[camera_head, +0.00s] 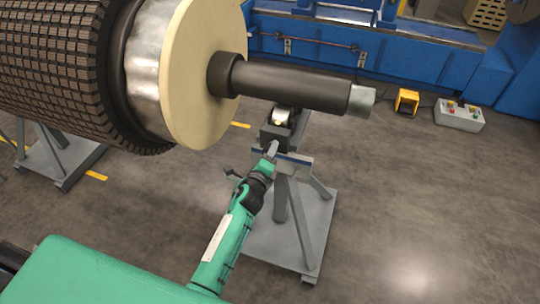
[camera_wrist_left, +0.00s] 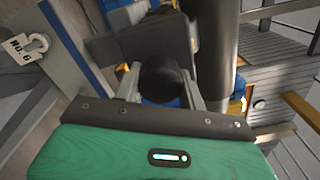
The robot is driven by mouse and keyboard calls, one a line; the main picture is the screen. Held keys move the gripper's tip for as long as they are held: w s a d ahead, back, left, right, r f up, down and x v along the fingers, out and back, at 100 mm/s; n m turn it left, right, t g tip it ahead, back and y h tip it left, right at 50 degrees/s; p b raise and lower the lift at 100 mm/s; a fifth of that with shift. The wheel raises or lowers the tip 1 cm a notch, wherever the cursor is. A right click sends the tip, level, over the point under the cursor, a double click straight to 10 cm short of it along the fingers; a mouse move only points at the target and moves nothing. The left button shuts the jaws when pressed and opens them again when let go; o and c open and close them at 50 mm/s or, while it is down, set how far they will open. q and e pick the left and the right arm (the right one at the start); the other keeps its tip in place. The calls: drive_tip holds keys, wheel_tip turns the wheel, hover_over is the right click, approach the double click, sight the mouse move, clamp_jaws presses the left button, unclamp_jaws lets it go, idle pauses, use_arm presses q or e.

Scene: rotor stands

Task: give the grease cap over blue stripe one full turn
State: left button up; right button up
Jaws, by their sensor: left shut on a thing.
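The grease cap (camera_wrist_left: 160,76) is a dark round knob in the middle of the left wrist view. Some blue shows just below it, probably the stripe (camera_wrist_left: 176,102). My left gripper (camera_wrist_left: 162,88) has one finger on each side of the cap and is shut on it. In the head view my left gripper (camera_head: 271,152) reaches up to the bearing block (camera_head: 274,134) on top of the grey stand (camera_head: 290,205). There the cap is too small and covered to make out. My right gripper is not in view.
The rotor shaft (camera_head: 295,86) lies over the stand, close above my left gripper. A cream disc (camera_head: 205,70) and the rotor body (camera_head: 60,65) are at the left. A tag reading NO. 6 (camera_wrist_left: 24,45) hangs at the left of the wrist view. Open floor (camera_head: 430,210) lies right.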

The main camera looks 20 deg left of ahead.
use_arm(q)
drive_tip(key=m, duration=0.2)
drive_tip(key=m+b, duration=0.1)
drive_tip(key=shift+f+m, duration=0.2)
drive_tip(key=shift+m, duration=0.2)
drive_tip(key=m, duration=0.2)
drive_tip(key=shift+a+r+m, duration=0.1)
drive_tip(key=shift+m, duration=0.3)
drive_tip(key=m, duration=0.2)
drive_tip(key=shift+m+p, duration=0.95)
drive_tip(key=shift+m, duration=1.35)
drive_tip(key=o, duration=1)
